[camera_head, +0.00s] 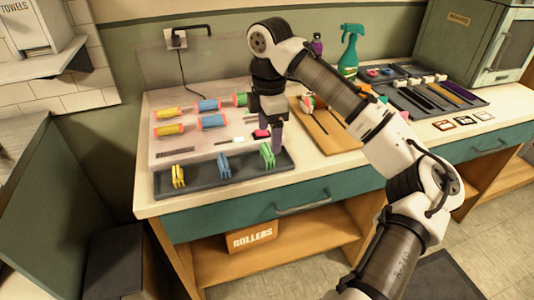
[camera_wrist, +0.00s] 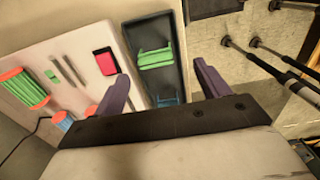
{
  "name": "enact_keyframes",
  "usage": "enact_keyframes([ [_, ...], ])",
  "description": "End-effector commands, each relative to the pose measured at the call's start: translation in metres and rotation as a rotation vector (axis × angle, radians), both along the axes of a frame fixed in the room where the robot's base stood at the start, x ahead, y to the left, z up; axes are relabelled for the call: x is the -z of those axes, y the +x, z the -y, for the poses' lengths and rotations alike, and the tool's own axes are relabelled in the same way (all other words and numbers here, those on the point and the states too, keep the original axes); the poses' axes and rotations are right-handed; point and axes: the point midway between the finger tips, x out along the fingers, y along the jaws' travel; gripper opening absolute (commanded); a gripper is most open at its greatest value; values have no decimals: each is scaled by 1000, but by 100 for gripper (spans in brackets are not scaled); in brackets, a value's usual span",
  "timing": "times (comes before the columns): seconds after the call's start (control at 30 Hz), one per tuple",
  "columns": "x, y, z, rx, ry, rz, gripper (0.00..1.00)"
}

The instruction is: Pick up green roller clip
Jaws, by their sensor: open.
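The green roller clip (camera_head: 267,155) stands in the right part of a dark tray (camera_head: 243,182) along the front of the counter. In the wrist view the green clip (camera_wrist: 156,58) lies in the tray (camera_wrist: 135,28), ahead of my gripper and between the lines of its fingers. My gripper (camera_head: 272,150) is above the counter near the green clip, partly hidden by the arm's wrist. In the wrist view my gripper (camera_wrist: 163,85) shows two purple fingers spread wide with nothing between them. I cannot tell the exact height over the clip.
A blue clip (camera_head: 224,165) and a yellow clip (camera_head: 179,176) stand in the same tray to the left. Several coloured rollers (camera_head: 212,121) lie on the pale mat behind. A pink-and-black item (camera_head: 261,134) lies close behind the tray. A wooden board (camera_head: 325,135) is to the right.

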Motion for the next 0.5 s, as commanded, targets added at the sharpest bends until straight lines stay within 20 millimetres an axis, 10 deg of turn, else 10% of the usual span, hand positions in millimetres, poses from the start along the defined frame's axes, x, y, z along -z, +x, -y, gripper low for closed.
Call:
enact_keyframes([
  [0.5, 56, 6, -3, 0, -1, 0, 75],
])
